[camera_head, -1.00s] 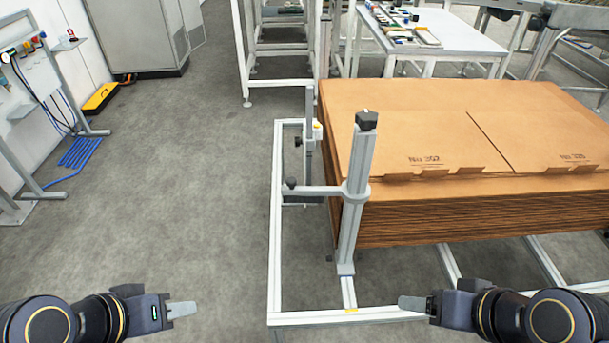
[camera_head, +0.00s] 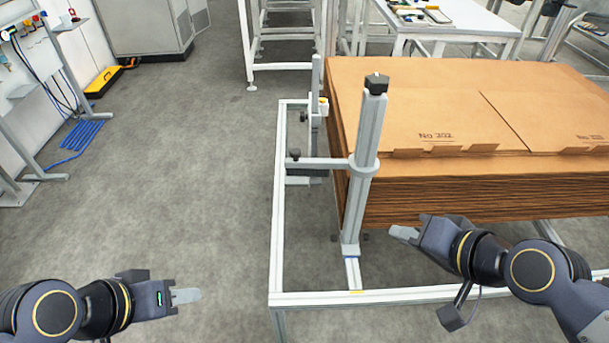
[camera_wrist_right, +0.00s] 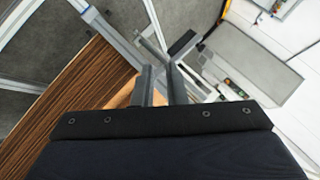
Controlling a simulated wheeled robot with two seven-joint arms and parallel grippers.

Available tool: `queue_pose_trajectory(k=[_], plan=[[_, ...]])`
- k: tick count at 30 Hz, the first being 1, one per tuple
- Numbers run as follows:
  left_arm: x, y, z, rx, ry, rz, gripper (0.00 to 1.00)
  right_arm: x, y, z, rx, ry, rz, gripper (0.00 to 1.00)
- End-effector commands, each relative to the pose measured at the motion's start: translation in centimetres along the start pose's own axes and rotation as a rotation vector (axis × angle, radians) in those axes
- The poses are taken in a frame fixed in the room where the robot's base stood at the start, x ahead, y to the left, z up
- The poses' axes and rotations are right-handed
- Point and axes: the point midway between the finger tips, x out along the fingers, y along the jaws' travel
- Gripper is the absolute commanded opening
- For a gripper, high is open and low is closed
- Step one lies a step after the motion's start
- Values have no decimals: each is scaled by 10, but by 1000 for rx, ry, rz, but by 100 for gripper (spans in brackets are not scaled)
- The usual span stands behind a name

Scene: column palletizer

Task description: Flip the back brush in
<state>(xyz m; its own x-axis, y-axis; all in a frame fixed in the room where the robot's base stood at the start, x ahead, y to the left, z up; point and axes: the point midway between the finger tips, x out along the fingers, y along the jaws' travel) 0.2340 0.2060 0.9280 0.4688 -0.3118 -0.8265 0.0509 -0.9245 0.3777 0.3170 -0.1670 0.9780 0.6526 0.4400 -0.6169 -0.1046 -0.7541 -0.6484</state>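A white-grey frame (camera_head: 278,215) stands beside a cardboard stack, with a thick upright post (camera_head: 368,130) at its front corner. A horizontal arm (camera_head: 325,163) runs left from this post, with a dark strip (camera_head: 305,173) under it that may be a brush. A thinner upright (camera_head: 316,95) stands further back; I cannot tell for certain which part is the back brush. My right gripper (camera_head: 403,233) is just right of the post's foot, apart from it. Its fingers (camera_wrist_right: 160,85) are parted and empty in the right wrist view. My left gripper (camera_head: 185,296) hangs over bare floor, seen side-on.
The cardboard stack (camera_head: 470,205) fills the right side behind my right gripper. A white table (camera_head: 450,22) and a white rack (camera_head: 250,60) stand at the back. A workstation with blue cables (camera_head: 82,135) is at the left. The floor between is clear.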

Motion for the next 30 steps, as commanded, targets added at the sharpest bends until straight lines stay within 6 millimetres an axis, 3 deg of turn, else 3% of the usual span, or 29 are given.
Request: queue_pose_trajectory(k=[1, 3, 9, 12, 18, 30], plan=[[30, -14, 15, 0, 0, 0, 36, 34, 3, 5, 53, 24, -55, 5], [48, -22, 25, 0, -1, 0, 36, 60, -8, -3, 149, 73, -130, 0], [94, -43, 48, 0, 0, 0, 36, 123, -38, -15, 417, 189, -314, 0], [109, -50, 55, 0, 0, 0, 36, 144, -49, -16, 518, 231, -381, 0], [122, -56, 62, 0, 0, 0, 36, 161, -63, -18, 628, 280, -458, 0], [122, -56, 62, 0, 0, 0, 36, 161, -66, -21, 647, 290, -470, 0]])
